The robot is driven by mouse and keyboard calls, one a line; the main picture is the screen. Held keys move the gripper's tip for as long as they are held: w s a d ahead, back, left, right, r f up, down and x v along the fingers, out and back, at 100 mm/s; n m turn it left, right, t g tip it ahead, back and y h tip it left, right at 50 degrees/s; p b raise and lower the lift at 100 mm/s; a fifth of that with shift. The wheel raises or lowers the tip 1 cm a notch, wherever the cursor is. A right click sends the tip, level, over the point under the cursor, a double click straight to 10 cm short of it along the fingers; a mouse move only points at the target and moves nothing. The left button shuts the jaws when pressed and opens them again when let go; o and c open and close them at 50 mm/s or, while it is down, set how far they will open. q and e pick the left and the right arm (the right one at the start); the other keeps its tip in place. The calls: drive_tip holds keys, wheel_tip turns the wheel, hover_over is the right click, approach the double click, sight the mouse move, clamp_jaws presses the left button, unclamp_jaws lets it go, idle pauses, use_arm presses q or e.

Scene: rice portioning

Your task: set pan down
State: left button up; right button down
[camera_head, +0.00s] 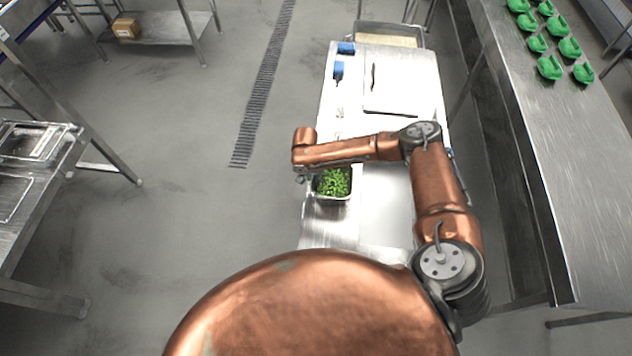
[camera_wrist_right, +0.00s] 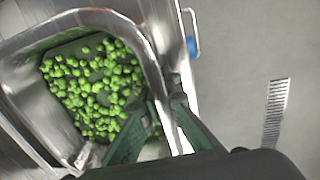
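A metal pan (camera_head: 335,203) of green vegetable pieces (camera_head: 334,182) is at the left edge of the steel counter, below my right forearm. My right gripper (camera_head: 301,178) is at the pan's left side, partly hidden by the wrist. In the right wrist view, the pan's rim (camera_wrist_right: 151,64) runs between the two dark green fingers (camera_wrist_right: 166,103), one inside the pan and one outside. They look closed on the rim. The pan looks level; I cannot tell whether its base touches the counter. My left gripper is not in view.
The steel counter (camera_head: 343,230) has a flat lid or board (camera_head: 400,85) and blue-handled items (camera_head: 338,70) farther back. A tray (camera_head: 388,36) stands at its far end. Green objects (camera_head: 549,67) sit on a right-hand table. Floor is open on the left.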

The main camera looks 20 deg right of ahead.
drive_tip(key=shift+w, duration=0.1)
drive_tip(key=c, duration=2.6)
unclamp_jaws()
drive_tip(key=shift+f, duration=0.1)
drive_tip(key=o, duration=0.4)
drive_tip(key=shift+o, duration=0.2)
drive_tip(key=r, duration=0.4)
drive_tip(key=a+r+b, duration=0.1)
drive_tip(key=r, duration=0.7)
drive_tip(key=shift+w+a+r+b, duration=0.1)
drive_tip(key=shift+w+a+b, duration=0.05)
drive_tip(key=shift+w+b, duration=0.15)
